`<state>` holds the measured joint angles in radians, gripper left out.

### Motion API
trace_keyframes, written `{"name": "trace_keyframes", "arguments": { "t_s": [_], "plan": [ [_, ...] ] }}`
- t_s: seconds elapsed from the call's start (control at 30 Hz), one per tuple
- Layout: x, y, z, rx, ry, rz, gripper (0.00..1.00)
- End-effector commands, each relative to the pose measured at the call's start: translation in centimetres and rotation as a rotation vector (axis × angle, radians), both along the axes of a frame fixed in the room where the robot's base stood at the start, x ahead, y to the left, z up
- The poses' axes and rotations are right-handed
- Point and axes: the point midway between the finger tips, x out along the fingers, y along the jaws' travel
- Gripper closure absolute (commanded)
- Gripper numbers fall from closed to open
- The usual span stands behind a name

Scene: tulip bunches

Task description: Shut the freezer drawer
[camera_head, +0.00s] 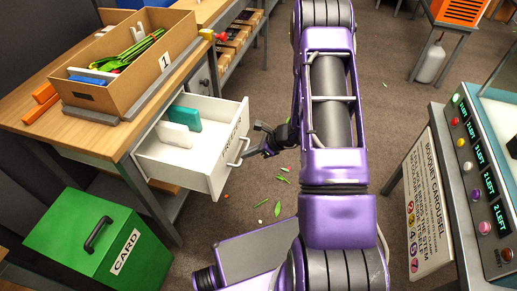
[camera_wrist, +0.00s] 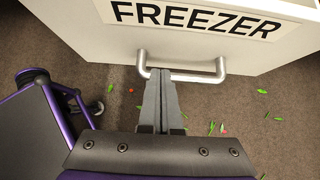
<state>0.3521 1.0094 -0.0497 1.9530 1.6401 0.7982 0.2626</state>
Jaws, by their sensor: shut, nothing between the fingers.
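The white freezer drawer (camera_head: 208,165) stands pulled out from under the wooden table in the head view. A white pack and a green pack lie inside it. Its front, marked FREEZER (camera_wrist: 200,45), fills the top of the wrist view. A metal bar handle (camera_wrist: 180,75) is fixed to that front. My gripper (camera_wrist: 160,78) has its fingers together with nothing between them. The fingertips are at the left part of the handle and overlap it in the wrist view; I cannot tell whether they touch it. In the head view my gripper (camera_head: 252,142) is just right of the drawer handle.
The wooden table (camera_head: 95,140) carries a cardboard box (camera_head: 130,85) with green stems. A green CARD box (camera_head: 90,240) stands below on the left. A bouquet carousel panel (camera_head: 425,205) stands at the right. Plant scraps lie on the open floor (camera_head: 265,195).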

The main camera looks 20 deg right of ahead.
Motion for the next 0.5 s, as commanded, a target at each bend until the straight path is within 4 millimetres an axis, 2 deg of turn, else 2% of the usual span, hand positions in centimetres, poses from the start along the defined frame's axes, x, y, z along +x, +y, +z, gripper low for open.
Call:
{"name": "trace_keyframes", "arguments": {
  "t_s": [0.03,0.2,0.5],
  "plan": [
    [0.7,0.9,0.3,0.0,-0.004,0.005,1.0],
    [1.8,2.4,0.3,-0.001,-0.003,0.003,1.0],
    [2.2,2.9,0.3,-0.001,-0.003,0.001,1.0]
  ]
}}
